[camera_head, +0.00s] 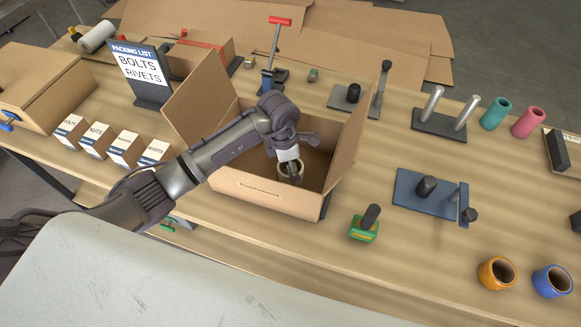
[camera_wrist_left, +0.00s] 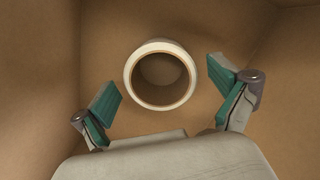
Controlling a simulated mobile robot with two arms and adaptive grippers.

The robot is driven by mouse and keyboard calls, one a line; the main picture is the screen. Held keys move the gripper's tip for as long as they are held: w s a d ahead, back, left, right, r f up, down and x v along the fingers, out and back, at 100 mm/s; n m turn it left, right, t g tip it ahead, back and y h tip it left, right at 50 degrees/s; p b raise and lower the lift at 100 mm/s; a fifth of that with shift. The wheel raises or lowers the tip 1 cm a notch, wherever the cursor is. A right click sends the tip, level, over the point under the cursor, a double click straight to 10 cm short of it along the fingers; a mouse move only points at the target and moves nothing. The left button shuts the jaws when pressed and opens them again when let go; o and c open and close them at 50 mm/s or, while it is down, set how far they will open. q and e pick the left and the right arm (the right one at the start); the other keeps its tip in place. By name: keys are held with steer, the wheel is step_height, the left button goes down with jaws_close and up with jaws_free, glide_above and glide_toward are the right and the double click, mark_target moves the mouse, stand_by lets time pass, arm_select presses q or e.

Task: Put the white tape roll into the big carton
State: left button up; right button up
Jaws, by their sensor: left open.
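The big carton (camera_head: 245,196) stands open on the workbench with its flaps folded out. The white tape roll (camera_head: 291,171) is inside the carton, partly hidden by my gripper in the head view. In the left wrist view the white tape roll (camera_wrist_left: 161,45) shows its open ring, with brown cardboard around it. My left gripper (camera_head: 289,163) reaches down into the carton. In the left wrist view its teal fingers (camera_wrist_left: 165,95) are spread apart, one on each side below the roll, with visible gaps to it. My right gripper is not in view.
Small labelled boxes (camera_head: 97,140) and a packing list sign (camera_head: 141,70) stand left of the carton. A green tape dispenser (camera_head: 364,226) is close to its right. Orange (camera_head: 497,272) and blue (camera_head: 552,281) rolls lie at the front right.

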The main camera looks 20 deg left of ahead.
arm_select(q)
step_height(320, 180, up, 11)
steer(key=a+b, duration=0.1)
steer(key=b, duration=0.2)
steer(key=shift+s+f, duration=0.15)
steer(key=shift+s, duration=0.2)
steer(key=shift+a, duration=0.1)
